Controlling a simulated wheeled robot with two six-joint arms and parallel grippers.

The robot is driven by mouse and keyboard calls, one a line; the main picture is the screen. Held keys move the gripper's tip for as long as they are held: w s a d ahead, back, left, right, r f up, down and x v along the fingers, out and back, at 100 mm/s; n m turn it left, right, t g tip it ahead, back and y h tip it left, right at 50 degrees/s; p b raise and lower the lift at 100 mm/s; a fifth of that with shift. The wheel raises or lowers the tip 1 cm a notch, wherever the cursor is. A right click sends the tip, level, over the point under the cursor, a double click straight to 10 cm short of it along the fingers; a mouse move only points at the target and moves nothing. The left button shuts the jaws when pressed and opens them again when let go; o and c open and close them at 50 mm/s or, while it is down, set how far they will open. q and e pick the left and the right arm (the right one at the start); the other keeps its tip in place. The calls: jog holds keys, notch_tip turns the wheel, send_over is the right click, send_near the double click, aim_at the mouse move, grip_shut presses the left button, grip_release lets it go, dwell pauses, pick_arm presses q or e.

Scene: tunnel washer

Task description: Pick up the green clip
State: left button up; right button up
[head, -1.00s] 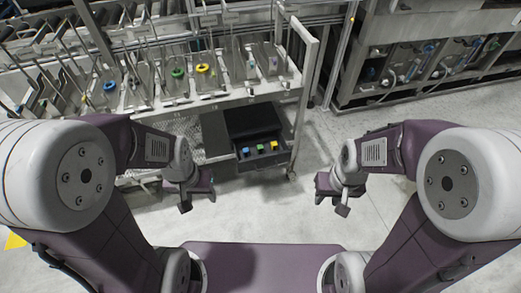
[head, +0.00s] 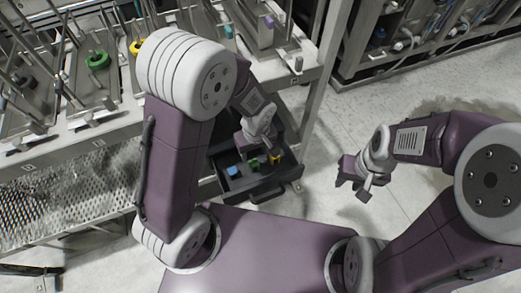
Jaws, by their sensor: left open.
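A small green clip (head: 254,163) lies in the open dark drawer (head: 262,187), between a blue clip (head: 232,172) and a yellow clip (head: 275,158). My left gripper (head: 263,145) is open over the drawer, just behind the green and yellow clips in the picture. Its fingers are small and partly hidden, and I cannot tell whether they touch a clip. My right gripper (head: 355,188) hangs over the floor to the right of the drawer, apart from the clips. Its jaws are too unclear to read.
A metal rack stands behind and to the left, with a green ring (head: 97,60) and a yellow ring (head: 137,46) on its upper shelf. A rack post (head: 325,85) rises right of the drawer. The floor (head: 325,150) between drawer and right gripper is clear.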

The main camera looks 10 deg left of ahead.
aim_at(254, 163)
pick_arm(q)
jog(key=shift+d, duration=0.1)
jog(key=f+b, duration=0.1)
jog(key=f, duration=0.2)
jog(key=f+b, duration=0.2)
jog(key=f, duration=0.1)
jog(key=f+b, duration=0.2)
jog(key=f, duration=0.1)
jog(key=shift+w+a, duration=0.35)
jog(key=shift+w, duration=0.05)
jog(key=shift+r, duration=0.1)
grip_shut()
